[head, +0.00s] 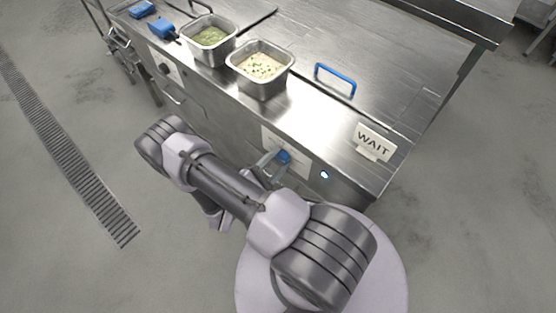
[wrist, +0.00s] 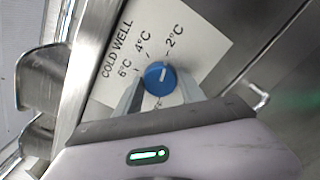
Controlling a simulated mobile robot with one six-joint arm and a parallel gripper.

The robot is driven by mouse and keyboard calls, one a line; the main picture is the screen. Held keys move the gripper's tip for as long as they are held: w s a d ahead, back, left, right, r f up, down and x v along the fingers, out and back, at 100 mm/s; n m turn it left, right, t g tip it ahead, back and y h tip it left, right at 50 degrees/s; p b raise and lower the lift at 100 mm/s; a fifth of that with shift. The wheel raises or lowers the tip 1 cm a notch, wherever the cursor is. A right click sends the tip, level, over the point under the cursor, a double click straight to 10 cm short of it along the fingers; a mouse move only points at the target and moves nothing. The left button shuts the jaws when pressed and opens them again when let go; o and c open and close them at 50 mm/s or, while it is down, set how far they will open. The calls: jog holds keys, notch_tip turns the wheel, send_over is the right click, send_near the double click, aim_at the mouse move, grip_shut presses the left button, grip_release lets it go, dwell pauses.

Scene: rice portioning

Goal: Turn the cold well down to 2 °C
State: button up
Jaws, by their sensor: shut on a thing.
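The blue cold well knob (wrist: 159,77) sits on a white label plate (wrist: 205,40) marked COLD WELL, 6 °C, 4 °C and 2 °C. My gripper (wrist: 160,88) is shut on the knob, one finger on each side. A small white mark on the knob faces up and right, roughly the 2 °C side; I cannot tell its exact setting. In the head view the knob (head: 284,156) shows on the counter's front panel, with my gripper (head: 276,162) at it.
A blue handle (head: 336,78) and a WAIT sign (head: 373,143) are to the right. A second dark knob (head: 164,67) is on the front at left.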

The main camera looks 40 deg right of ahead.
dwell(0.4)
jog(key=o, duration=1.4)
jog(key=shift+c, duration=0.2)
jog(key=s+a+p, duration=0.1)
jog(key=a+p, duration=0.1)
jog(key=a, duration=1.5)
jog(key=shift+s+a, duration=0.2)
